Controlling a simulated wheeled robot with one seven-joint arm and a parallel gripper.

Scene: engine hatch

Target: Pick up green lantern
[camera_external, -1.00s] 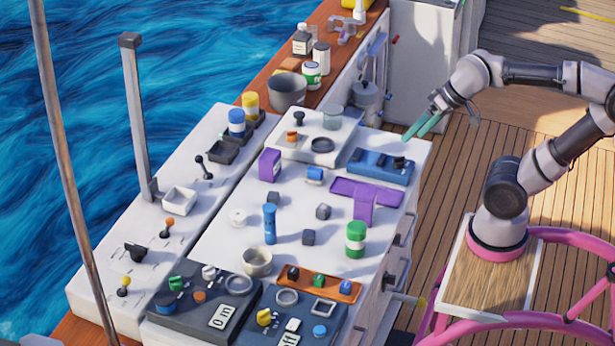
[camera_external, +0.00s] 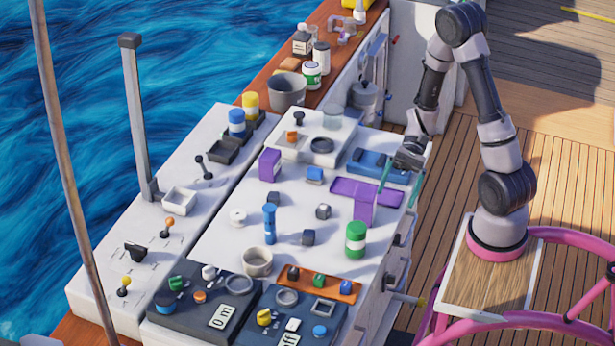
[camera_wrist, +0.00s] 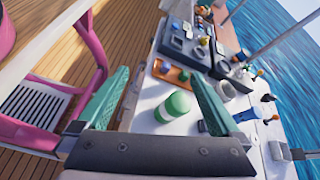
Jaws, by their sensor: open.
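The green lantern (camera_external: 355,239), a white cylinder with a green top and base, stands upright near the right edge of the white counter (camera_external: 215,240). In the wrist view the lantern (camera_wrist: 173,106) appears between the fingers and ahead of them, with its green cap towards the camera. My gripper (camera_external: 400,187) hangs over the counter's right side, behind the lantern in the external view, fingers pointing down. Its green fingers (camera_wrist: 155,98) are apart and hold nothing. They do not touch the lantern.
An orange tray (camera_external: 318,284) with small knobs is in front. A blue bottle (camera_external: 269,224) and dark cubes (camera_external: 323,211) stand to its left. A pink rail (camera_external: 560,235) runs by my base.

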